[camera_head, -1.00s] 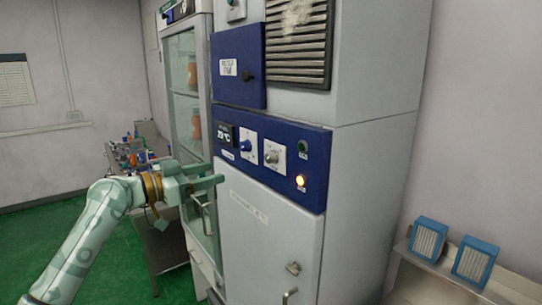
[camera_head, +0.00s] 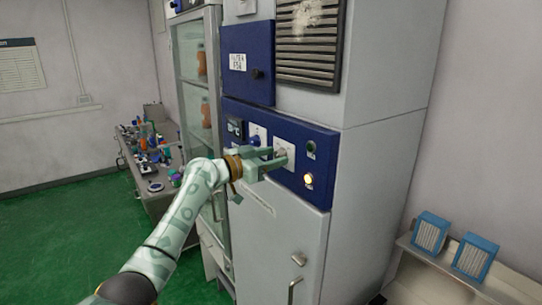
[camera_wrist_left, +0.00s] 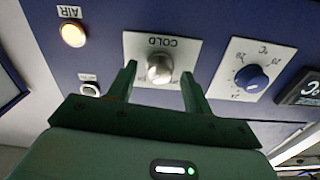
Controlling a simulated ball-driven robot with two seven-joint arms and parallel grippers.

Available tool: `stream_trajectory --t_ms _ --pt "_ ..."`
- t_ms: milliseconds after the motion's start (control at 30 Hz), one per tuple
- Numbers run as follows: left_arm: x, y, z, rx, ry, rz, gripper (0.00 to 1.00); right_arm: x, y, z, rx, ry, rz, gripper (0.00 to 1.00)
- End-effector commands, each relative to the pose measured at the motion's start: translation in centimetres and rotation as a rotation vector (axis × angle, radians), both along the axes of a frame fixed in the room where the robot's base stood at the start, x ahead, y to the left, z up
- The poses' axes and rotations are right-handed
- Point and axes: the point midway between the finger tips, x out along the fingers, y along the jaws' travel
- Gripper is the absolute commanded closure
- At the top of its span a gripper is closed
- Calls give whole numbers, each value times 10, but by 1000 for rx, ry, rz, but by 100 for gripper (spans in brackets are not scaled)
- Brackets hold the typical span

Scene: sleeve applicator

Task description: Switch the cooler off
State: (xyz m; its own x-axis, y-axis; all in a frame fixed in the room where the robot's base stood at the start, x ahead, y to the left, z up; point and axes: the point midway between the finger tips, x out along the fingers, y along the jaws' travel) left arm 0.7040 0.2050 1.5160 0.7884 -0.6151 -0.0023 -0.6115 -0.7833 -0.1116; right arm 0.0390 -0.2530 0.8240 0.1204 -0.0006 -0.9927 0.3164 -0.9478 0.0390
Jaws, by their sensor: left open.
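The cooler's blue control panel (camera_head: 322,165) is on the front of a tall grey cabinet. A silver knob (camera_wrist_left: 159,68) on a white plate marked COLD (camera_wrist_left: 135,42) shows upside down in the left wrist view. My left gripper (camera_head: 281,155) is open at this plate, its fingertips (camera_wrist_left: 159,75) on either side of the knob. I cannot tell whether they touch it. In the head view the gripper partly hides the knob and plate (camera_head: 290,144). My right gripper is not in view.
A blue temperature knob (camera_wrist_left: 251,78) and a display (camera_head: 235,128) sit beside the COLD plate. An AIR lamp (camera_head: 308,180) glows amber, with a dark indicator (camera_head: 311,146) above it. The cabinet door (camera_head: 265,235) below has handles. A cluttered bench (camera_head: 150,200) stands left.

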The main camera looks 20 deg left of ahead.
Motion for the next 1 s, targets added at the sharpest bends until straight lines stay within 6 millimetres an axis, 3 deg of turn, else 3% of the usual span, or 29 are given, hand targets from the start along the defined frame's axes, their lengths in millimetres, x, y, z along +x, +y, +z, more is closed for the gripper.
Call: stream_trajectory --t_ms 133,300,667,1000 --pt "0 0 0 -1 -1 0 53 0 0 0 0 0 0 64" --pt "0 0 0 -1 -1 0 95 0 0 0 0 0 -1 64" --pt "0 1 0 -32 24 0 94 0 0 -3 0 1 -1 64" --pt "0 1 -1 -212 163 0 94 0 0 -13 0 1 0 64"
